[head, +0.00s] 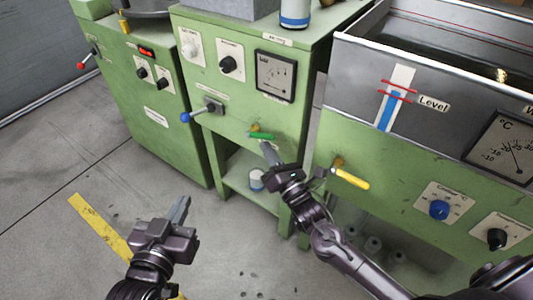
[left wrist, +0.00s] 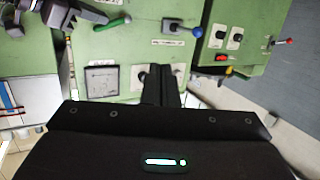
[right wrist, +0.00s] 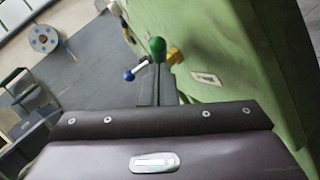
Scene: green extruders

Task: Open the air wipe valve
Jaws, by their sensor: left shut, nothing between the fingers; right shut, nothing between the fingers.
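A green valve handle (head: 262,135) on a brass fitting sits on the front of the middle green cabinet. It also shows in the left wrist view (left wrist: 112,24) and, nearly end-on, in the right wrist view (right wrist: 157,48). My right gripper (head: 267,149) is shut and empty, its fingertips just below the green handle; I cannot tell whether they touch it. A yellow valve handle (head: 350,178) points down and right on the right cabinet. No readable label shows which valve is the air wipe valve. My left gripper (head: 182,207) is shut and empty, low over the floor.
A blue-knobbed lever (head: 198,112) sticks out left of the green handle. A red-knobbed lever (head: 86,61) is on the left cabinet (head: 150,170). A white container (head: 256,181) stands on the shelf below. Floor around my left gripper is clear.

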